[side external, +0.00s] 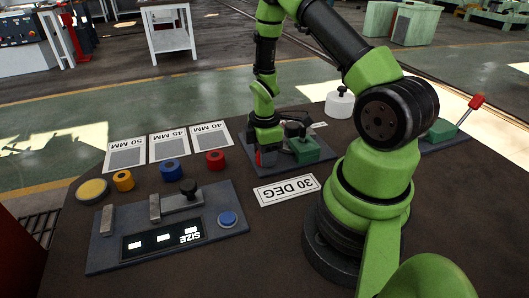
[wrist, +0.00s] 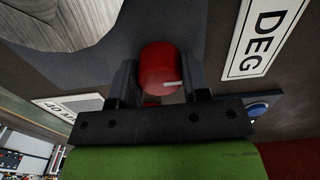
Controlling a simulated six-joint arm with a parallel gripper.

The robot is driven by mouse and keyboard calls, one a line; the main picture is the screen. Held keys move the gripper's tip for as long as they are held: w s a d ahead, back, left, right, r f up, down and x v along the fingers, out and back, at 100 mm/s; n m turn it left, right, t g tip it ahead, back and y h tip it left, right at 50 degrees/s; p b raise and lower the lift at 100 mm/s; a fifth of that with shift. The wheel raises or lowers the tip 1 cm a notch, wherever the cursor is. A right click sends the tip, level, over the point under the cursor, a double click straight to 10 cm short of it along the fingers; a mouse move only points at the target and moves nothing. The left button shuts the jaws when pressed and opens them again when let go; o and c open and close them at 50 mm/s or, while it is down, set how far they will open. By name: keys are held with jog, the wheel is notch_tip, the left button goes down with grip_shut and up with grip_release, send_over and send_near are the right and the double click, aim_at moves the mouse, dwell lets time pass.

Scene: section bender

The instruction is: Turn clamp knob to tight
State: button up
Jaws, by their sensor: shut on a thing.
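The clamp knob is a red cylinder with a pale line mark (wrist: 158,62); in the wrist view it sits between my two dark fingers. My gripper (wrist: 163,78) is shut on it, a finger on each side. In the side view my gripper (side external: 267,150) points down at the left part of a dark plate, and a bit of red shows at its fingers. Most of the knob is hidden there. The bender (side external: 305,150) has a green block and a dark round part on that plate, just right of my gripper.
A "30 DEG" card (side external: 287,190) lies in front of the bender. A panel (side external: 165,230) with a blue button (side external: 228,219) stands at front left. Yellow, blue and red rings (side external: 215,160) lie behind it, near size cards (side external: 168,146). A red-handled lever (side external: 470,110) is at right.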

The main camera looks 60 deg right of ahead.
jog(key=shift+m, duration=0.3)
jog(key=m, duration=1.3)
jog(key=shift+m, duration=2.1)
jog(key=o, duration=0.9)
